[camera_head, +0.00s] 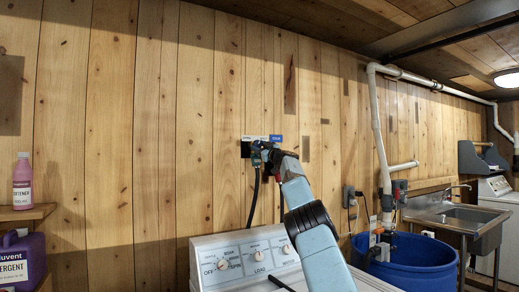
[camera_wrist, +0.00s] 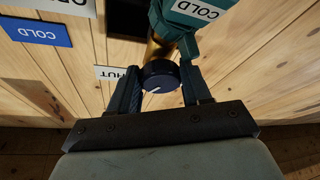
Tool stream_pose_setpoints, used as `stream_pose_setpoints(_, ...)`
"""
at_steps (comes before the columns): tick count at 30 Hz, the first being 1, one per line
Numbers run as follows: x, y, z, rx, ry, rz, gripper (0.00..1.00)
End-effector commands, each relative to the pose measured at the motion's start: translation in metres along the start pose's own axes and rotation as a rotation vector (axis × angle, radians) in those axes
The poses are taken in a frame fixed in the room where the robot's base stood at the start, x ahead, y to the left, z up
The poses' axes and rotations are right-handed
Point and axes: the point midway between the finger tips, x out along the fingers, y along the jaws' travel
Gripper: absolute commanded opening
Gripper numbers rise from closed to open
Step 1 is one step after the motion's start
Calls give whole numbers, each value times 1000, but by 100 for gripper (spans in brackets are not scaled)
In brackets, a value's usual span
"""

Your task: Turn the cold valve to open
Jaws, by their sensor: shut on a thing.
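The cold valve's knob (camera_wrist: 160,77) is round and dark blue with a white pointer line, seen in the wrist view between my two fingers. My gripper (camera_wrist: 161,90) is shut on it; in the head view my gripper (camera_head: 270,155) is up at the wall outlet and hides most of the valve. A brass pipe and a teal fitting (camera_wrist: 185,45) with a "COLD" tag sit just beyond the knob. Another white label is cut off at the top.
A dark hose (camera_head: 254,200) hangs from the outlet behind a white washer (camera_head: 243,262). A blue barrel (camera_head: 405,262) and a steel sink (camera_head: 455,212) stand at the right. A pink bottle (camera_head: 22,185) and purple jug (camera_head: 22,262) are at the left.

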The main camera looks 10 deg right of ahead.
Motion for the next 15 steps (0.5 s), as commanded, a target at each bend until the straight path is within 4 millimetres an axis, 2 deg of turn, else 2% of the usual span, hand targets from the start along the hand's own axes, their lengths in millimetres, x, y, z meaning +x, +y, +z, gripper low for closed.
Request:
stream_pose_setpoints(2,0,-1,2,1,-1,-2,18)
stream_pose_setpoints(3,0,-1,2,1,-1,-2,52)
stream_pose_setpoints(10,0,-1,1,1,-1,-1,74)
stream_pose_setpoints(15,0,0,1,1,-1,-1,74)
